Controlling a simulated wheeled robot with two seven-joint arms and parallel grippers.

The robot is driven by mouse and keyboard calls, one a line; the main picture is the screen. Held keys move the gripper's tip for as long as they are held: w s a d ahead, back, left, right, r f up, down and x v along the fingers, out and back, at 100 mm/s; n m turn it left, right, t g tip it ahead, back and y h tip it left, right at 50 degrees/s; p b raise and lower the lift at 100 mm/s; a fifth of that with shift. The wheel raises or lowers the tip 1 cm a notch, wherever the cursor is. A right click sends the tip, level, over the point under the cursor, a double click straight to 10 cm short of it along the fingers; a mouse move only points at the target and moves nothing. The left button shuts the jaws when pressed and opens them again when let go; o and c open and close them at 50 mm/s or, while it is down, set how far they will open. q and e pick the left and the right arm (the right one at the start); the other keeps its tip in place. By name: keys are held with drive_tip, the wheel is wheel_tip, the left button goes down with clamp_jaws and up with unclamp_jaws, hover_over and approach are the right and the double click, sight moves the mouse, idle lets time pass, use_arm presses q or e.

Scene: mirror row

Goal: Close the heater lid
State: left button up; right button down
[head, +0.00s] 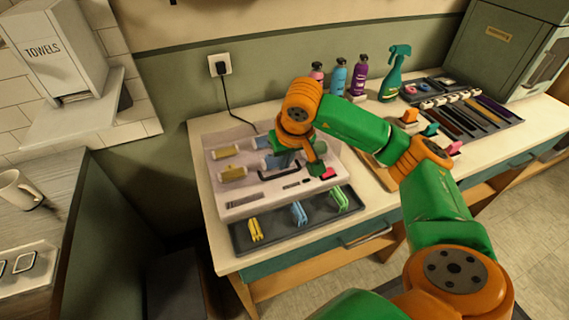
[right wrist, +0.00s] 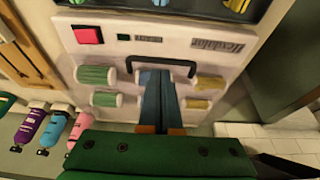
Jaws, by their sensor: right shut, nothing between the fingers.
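The heater (head: 262,205) is a white box on the counter, with yellow and blue-grey rollers on its top and a red button (head: 328,173) at its right front. A dark handle (head: 276,172) lies across the middle; it also shows in the right wrist view (right wrist: 160,64). I cannot clearly make out the lid's edges or how far it stands open. My right gripper (head: 318,170) is shut and empty over the right part of the heater. In the right wrist view its fingers (right wrist: 156,76) point at the handle, between the rollers; contact cannot be told. My left gripper is out of view.
A dark tray (head: 275,241) with yellow, blue and green clips lies in front of the heater. Bottles (head: 338,78) and a green spray bottle (head: 396,72) stand behind to the right. Another tray (head: 470,125) holds combs. A cord runs to the wall socket (head: 220,65).

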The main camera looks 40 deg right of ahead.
drive_tip(key=shift+f, duration=1)
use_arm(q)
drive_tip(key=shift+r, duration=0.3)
